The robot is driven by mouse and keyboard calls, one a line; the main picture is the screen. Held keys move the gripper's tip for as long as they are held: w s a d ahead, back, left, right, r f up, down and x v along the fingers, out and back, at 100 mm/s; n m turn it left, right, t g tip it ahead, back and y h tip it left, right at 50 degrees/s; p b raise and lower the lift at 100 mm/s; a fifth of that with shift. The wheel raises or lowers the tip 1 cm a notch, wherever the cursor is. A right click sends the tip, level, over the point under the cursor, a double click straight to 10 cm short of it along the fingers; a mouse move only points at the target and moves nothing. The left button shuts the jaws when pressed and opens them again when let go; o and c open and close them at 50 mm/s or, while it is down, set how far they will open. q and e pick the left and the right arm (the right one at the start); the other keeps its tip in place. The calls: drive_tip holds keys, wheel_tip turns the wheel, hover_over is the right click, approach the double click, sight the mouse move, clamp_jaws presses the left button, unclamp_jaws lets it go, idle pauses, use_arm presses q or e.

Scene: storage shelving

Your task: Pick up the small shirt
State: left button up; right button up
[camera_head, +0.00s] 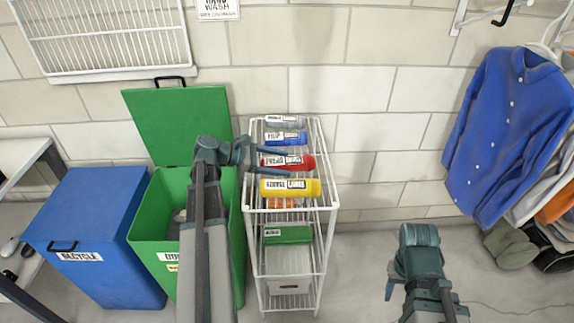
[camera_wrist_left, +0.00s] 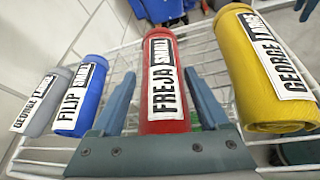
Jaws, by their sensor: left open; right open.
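Rolled shirts with name labels lie on the top of a white wire rack (camera_head: 329,190). The red roll (camera_head: 302,164) reads "FREJA SMALL" in the left wrist view (camera_wrist_left: 172,122). The blue roll (camera_wrist_left: 84,90) reads "FILIP SMALL"; it is behind the red one in the head view (camera_head: 285,138). The yellow roll (camera_head: 312,188) is labelled large. A grey roll (camera_head: 284,120) is at the back. My left gripper (camera_head: 287,159) is open, one finger on each side of the red roll; I cannot tell whether they touch it. My right gripper (camera_head: 418,285) is open and empty, away from the rack.
An open green bin (camera_head: 146,225) and a blue recycle bin (camera_head: 92,220) stand left of the rack. Lower shelves hold a green box (camera_head: 287,235) and a white box (camera_head: 289,285). A blue shirt (camera_head: 506,125) hangs at the right.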

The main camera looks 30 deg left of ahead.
use_arm(q)
drive_tip(key=c, duration=1.2)
drive_tip(key=shift+o, duration=0.2)
